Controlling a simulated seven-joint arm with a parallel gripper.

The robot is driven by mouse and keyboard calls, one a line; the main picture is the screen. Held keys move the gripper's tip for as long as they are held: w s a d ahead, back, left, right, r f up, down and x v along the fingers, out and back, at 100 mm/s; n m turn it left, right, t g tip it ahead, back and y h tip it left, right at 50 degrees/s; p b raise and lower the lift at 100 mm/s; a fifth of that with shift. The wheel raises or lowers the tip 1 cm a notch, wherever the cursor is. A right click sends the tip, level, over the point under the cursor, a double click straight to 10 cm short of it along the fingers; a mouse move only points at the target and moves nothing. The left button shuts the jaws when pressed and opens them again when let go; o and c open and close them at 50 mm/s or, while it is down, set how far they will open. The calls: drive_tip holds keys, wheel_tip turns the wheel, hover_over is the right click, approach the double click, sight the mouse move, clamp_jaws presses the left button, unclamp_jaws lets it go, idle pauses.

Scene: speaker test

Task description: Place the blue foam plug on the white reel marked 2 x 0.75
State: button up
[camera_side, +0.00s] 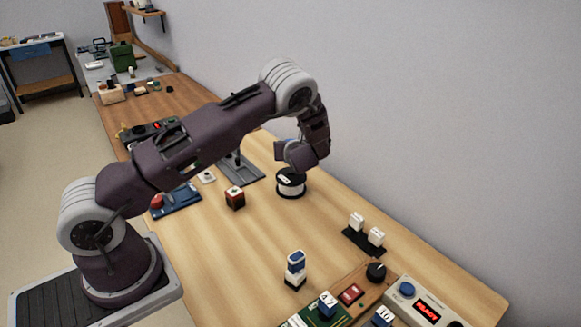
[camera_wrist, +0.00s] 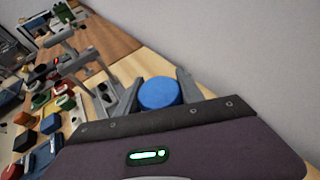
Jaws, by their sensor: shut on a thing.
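The blue foam plug (camera_wrist: 158,94) shows as a round blue face between the two grey fingers of my gripper (camera_wrist: 160,83) in the wrist view. My gripper is shut on it. In the side view my gripper (camera_side: 290,160) points down just above a black and white reel (camera_side: 291,185) on the wooden table. The plug is not clearly visible there, and I cannot tell whether it touches the reel. No marking on the reel can be read. The reel cannot be made out in the wrist view.
A grey stand (camera_side: 240,168) is left of the reel, and a red and black block (camera_side: 235,198) is nearer. A black base with two white pieces (camera_side: 364,240) is to the right. A blue and white piece (camera_side: 295,268) stands in front. Bare table lies between them.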

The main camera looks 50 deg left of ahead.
wheel_tip(320, 180, down, 6)
drive_tip(key=shift+r, duration=0.25)
drive_tip(key=o, duration=1.3)
drive_tip(key=shift+f, duration=0.1)
